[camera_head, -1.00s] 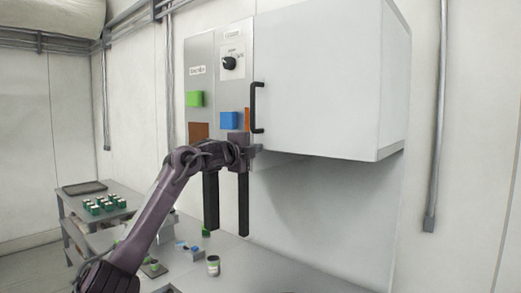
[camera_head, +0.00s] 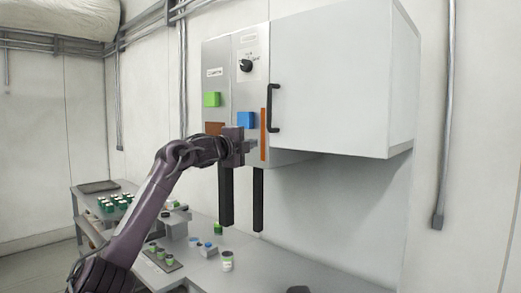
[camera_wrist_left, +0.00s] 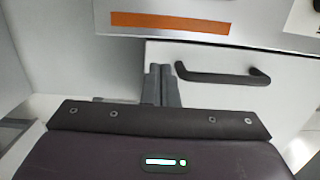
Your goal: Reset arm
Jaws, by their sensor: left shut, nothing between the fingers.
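My left gripper (camera_head: 253,146) is in front of the lower control panel of a wall cabinet, left of and a little below the black door handle (camera_head: 273,107). In the left wrist view its two grey fingers (camera_wrist_left: 160,85) are together with nothing between them. The handle also shows there (camera_wrist_left: 222,77), to the right of the fingertips and apart from them. My left arm reaches up from the lower left, bent at the elbow. My right gripper is out of view.
The white cabinet (camera_head: 345,75) looks closed. Its panel holds a knob (camera_head: 246,65), a green block (camera_head: 212,99), a blue block (camera_head: 246,120) and an orange strip (camera_head: 263,134). A jar (camera_head: 227,261) and small containers stand on the counter; green-and-white jars (camera_head: 118,201) stand left.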

